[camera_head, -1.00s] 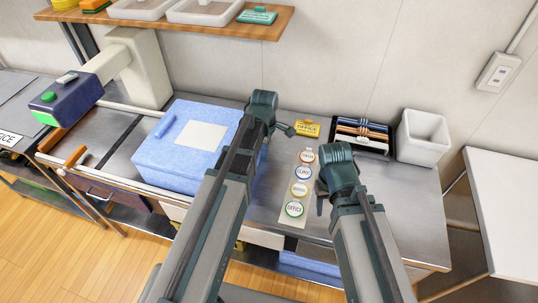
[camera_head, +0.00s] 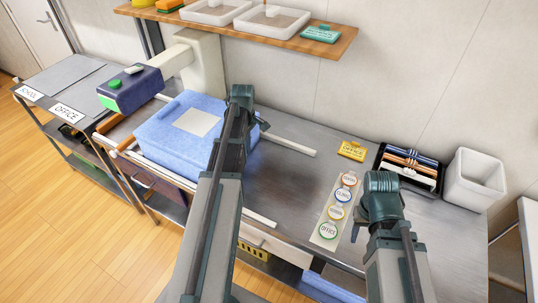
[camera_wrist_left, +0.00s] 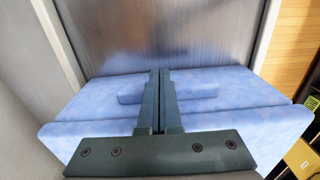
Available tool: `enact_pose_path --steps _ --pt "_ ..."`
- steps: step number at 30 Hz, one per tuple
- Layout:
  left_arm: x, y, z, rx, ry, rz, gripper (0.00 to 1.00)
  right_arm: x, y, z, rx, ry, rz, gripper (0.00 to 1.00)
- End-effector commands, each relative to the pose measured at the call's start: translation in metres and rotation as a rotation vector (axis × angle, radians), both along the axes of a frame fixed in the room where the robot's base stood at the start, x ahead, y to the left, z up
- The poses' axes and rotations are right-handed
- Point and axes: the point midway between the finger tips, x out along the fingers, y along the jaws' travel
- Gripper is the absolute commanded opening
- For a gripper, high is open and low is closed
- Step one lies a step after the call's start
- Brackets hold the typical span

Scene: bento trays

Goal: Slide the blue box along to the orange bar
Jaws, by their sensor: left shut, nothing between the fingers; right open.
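The blue box (camera_head: 162,145), with a pale label on its lid, sits between two white rails on the metal worktop. The orange bar (camera_head: 127,143) is at the box's left side, mostly hidden, with little or no gap visible. I cannot tell if they touch. My left gripper (camera_head: 263,123) is shut and empty at the box's right side. In the left wrist view the closed fingers (camera_wrist_left: 160,78) overlap the box (camera_wrist_left: 230,88) and its raised blue handle (camera_wrist_left: 190,92); contact is unclear. My right gripper (camera_head: 355,232) is open beside the label strip.
A labelling machine (camera_head: 135,88) overhangs the worktop's left end. Round labels on a strip (camera_head: 324,231), a yellow card box (camera_head: 352,150), a black rack (camera_head: 384,160) and a white bin (camera_head: 474,180) stand right.

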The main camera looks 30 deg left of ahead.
Motion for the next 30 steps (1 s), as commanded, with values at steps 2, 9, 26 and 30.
enact_pose_path --steps 2,9,26,30 --pt "0.004 0.027 0.000 0.001 0.000 0.006 0.00 0.000 0.000 0.000 0.000 0.000 0.000 0.50" --pt "0.004 0.078 0.000 0.001 0.000 0.002 0.00 0.000 0.000 0.000 0.000 0.000 0.000 0.50" --pt "0.003 0.086 0.000 0.001 0.000 0.000 0.00 0.000 0.000 0.000 0.000 0.000 0.000 0.50" --pt "0.001 0.082 0.000 0.000 0.000 -0.001 0.00 0.000 0.000 0.000 0.000 0.000 0.000 0.50"
